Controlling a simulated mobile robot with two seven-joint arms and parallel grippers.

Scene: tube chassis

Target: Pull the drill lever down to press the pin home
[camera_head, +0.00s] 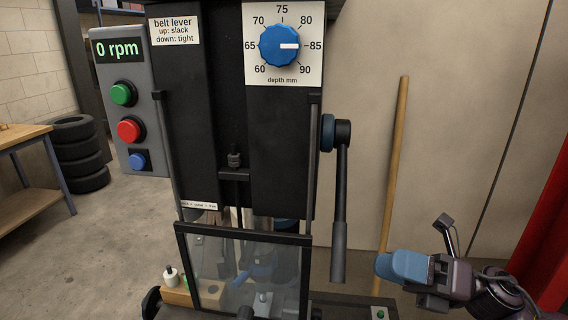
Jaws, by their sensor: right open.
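The drill lever (342,190) is a dark rod with a thicker grey grip (338,252) at its lower end. It hangs almost straight down from a black and blue hub (343,134) on the right side of the drill press (285,150). My right gripper (400,267) has blue fingers and is open, to the right of the grip and apart from it. A small metal part (263,303) shows behind the clear guard (220,260); I cannot tell whether it is the pin.
A control box (130,100) reads 0 rpm, with green, red and blue buttons. A blue depth dial (280,46) points near 85. A wooden pole (396,160) leans on the wall behind the lever. Tires (78,150) and a workbench (25,135) stand at left.

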